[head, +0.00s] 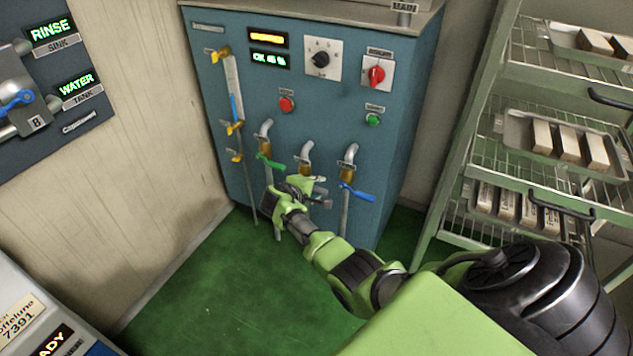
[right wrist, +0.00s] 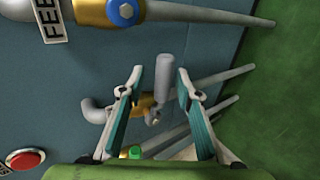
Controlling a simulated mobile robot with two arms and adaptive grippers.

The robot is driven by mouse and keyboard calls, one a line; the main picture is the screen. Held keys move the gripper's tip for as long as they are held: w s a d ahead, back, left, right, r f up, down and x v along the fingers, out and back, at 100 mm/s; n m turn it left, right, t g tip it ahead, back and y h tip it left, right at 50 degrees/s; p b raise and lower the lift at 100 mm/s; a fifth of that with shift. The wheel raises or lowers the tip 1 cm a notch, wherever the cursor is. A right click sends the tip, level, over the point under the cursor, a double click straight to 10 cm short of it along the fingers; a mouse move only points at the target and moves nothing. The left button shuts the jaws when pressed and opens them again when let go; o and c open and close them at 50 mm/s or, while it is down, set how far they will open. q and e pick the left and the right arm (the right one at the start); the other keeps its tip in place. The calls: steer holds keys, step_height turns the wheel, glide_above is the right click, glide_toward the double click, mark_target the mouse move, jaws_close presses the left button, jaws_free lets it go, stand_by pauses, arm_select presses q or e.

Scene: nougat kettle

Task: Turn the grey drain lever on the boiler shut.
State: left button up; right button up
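The boiler (head: 340,110) is a teal cabinet with three taps low on its front. The grey drain lever (right wrist: 165,75) belongs to the middle tap, whose brass body (head: 307,172) shows just above my right gripper (head: 321,191). In the right wrist view, the lever sticks out from the brass valve (right wrist: 146,104), crosswise to its pipe. The right gripper (right wrist: 160,74) is open, with one finger on each side of the lever; I see gaps and cannot confirm contact. In the head view, my gripper partly hides the lever. My left gripper is not in view.
A green-lever tap (head: 268,160) stands left of the middle tap and a blue-lever tap (head: 355,191) stands right, both close by. A wire rack (head: 470,190) with trays of boxes is at the right. The green floor (head: 215,290) before the boiler is clear.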

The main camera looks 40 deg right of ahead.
steer(key=shift+s+a, duration=0.1)
steer(key=shift+a, duration=0.2)
steer(key=v, duration=1.1)
steer(key=shift+a+r, duration=0.15)
steer(key=shift+r, duration=0.05)
steer(key=shift+s, duration=0.1)
